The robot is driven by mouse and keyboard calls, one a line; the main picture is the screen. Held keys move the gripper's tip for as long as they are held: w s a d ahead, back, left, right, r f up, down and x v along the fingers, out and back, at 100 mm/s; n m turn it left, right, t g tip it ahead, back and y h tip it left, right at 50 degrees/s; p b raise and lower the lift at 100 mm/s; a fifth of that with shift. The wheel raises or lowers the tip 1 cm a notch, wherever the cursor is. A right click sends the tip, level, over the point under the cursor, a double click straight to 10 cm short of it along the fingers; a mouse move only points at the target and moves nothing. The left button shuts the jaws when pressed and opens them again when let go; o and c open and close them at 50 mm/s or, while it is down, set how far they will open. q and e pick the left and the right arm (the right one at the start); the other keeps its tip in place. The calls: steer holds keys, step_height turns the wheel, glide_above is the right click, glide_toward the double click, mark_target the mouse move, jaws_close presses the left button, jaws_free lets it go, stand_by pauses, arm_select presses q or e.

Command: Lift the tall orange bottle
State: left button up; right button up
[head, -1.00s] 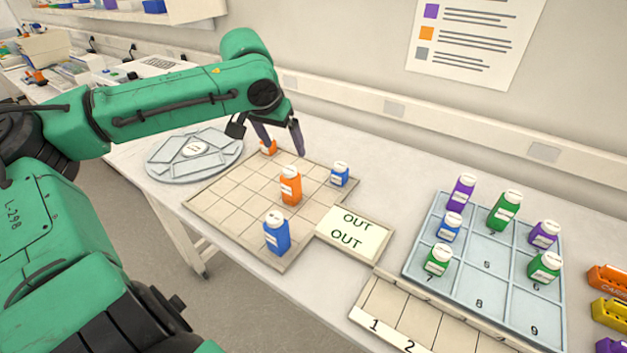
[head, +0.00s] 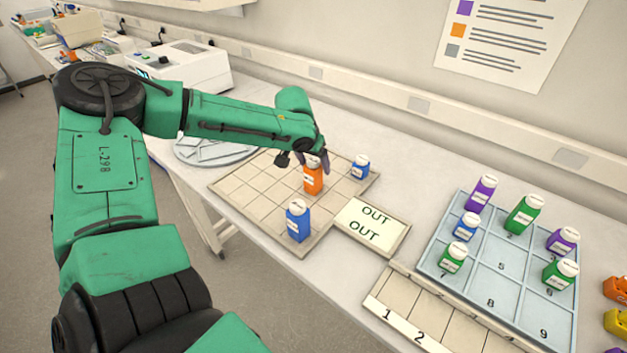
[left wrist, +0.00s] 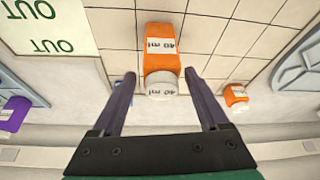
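The tall orange bottle (head: 313,180), with a white cap and white label, stands upright on the tiled grid board (head: 245,190) in the head view. My left gripper (head: 315,158) is open at the bottle's top. In the left wrist view the orange bottle (left wrist: 160,48) lies between the two spread fingers of the gripper (left wrist: 160,74), with a gap on each side of its cap. A shorter orange bottle (left wrist: 236,97) shows right of the fingers there; in the head view my arm hides it. My right gripper is not in view.
A blue bottle (head: 298,222) stands at the board's near corner and a small blue one (head: 360,167) at its right side. The OUT plate (head: 370,226) adjoins the board. A numbered tray (head: 505,290) holds purple, blue and green bottles. A round grey tray (head: 190,152) lies behind my arm.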

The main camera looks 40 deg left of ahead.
arm_select(q)
jaws_close()
